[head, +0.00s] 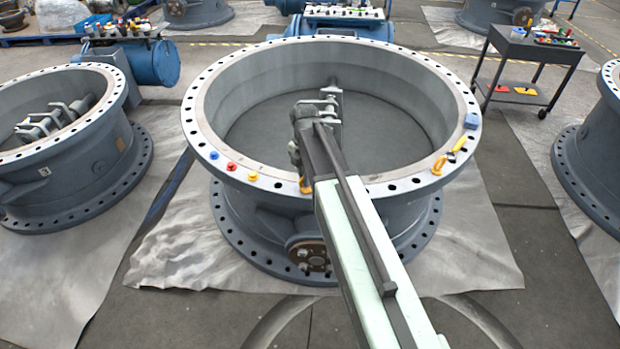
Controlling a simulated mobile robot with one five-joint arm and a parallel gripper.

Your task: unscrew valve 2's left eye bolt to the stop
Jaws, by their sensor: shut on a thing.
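The middle valve (205,125) stands in front of me as a wide grey-blue ring with a flange full of bolt holes; I can read no number on it. My arm reaches over its near rim into the opening. My gripper (306,113) is at the pale metal fittings (330,97) inside the ring. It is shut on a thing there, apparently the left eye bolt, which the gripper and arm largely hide. I cannot tell how far the bolt is screwed out.
Blue, red and yellow small pieces (231,166) lie on the near left rim. A blue block (471,121) and yellow tools (459,144) lie on the right rim. Other valves stand left (70,150) and right (600,140). A dark cart (530,48) stands back right.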

